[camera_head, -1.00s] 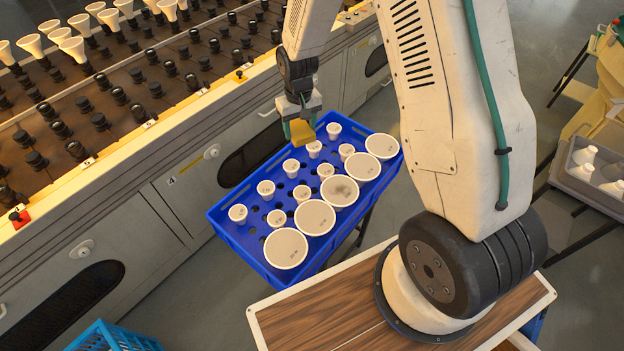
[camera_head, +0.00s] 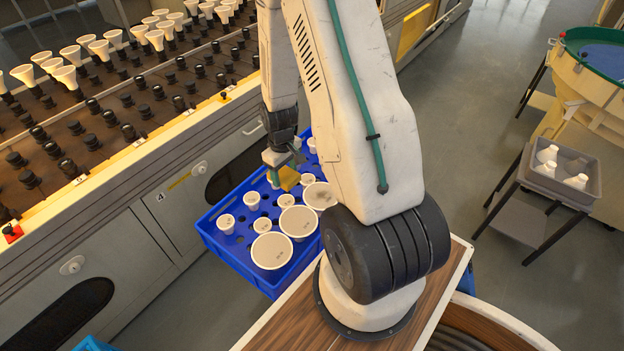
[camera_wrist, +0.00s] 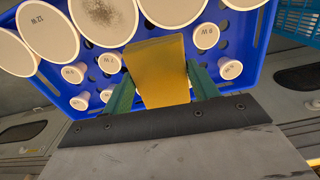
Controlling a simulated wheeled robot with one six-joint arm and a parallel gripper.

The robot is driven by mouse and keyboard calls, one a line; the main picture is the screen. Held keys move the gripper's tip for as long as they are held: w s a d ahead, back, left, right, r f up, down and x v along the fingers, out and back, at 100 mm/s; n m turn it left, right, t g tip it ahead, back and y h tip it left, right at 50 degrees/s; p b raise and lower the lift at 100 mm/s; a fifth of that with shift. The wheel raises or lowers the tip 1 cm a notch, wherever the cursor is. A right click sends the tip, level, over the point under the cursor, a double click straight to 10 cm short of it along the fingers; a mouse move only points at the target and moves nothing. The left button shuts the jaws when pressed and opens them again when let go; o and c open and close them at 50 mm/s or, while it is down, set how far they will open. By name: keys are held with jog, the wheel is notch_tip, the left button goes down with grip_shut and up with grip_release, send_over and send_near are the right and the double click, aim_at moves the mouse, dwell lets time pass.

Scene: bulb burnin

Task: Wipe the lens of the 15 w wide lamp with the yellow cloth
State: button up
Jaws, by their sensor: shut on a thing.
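The yellow cloth (camera_head: 289,179) is a folded pad held in my gripper (camera_head: 280,172), above the blue tray (camera_head: 222,248). In the wrist view the cloth (camera_wrist: 160,72) sits between the green fingers of my gripper (camera_wrist: 162,90), which is shut on it. The tray holds several wide lamps with flat pale lenses. One wide lamp (camera_head: 320,195) has a dark smudge on its lens; it also shows in the wrist view (camera_wrist: 103,14), just beyond the cloth and to its left. Its label is not readable. The cloth appears apart from that lens. My arm hides the tray's right side.
Smaller lamps (camera_head: 226,223) stand in the tray beside the wide ones. A long rack (camera_head: 120,110) with black sockets and several cone lamps runs along the left. A grey bin (camera_head: 560,172) with white bottles stands at right. Open floor (camera_head: 450,140) lies between.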

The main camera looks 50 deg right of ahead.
send_over(314, 202)
jog(key=f, duration=0.1)
jog(key=shift+f, duration=4)
jog(key=shift+d+f, duration=0.15)
jog(key=shift+f, duration=0.05)
jog(key=shift+s+d, duration=0.1)
jog(key=shift+d, duration=0.7)
jog(key=shift+c, duration=0.5)
jog(key=shift+d+f, duration=0.1)
jog(key=shift+d, duration=0.25)
jog(key=shift+s+d, duration=0.15)
jog(key=shift+d, duration=2.15)
jog(key=shift+s+d, duration=0.1)
jog(key=shift+d, duration=0.15)
jog(key=shift+a, duration=0.65)
jog(key=shift+w+a, duration=0.15)
jog(key=shift+a, duration=0.6)
jog(key=shift+w+a, duration=0.1)
jog(key=shift+a, duration=2.2)
jog(key=shift+w+a+r, duration=0.1)
jog(key=shift+a+r, duration=0.1)
jog(key=shift+a, duration=0.05)
notch_tip(314, 202, up, 8)
jog(key=shift+f, duration=0.2)
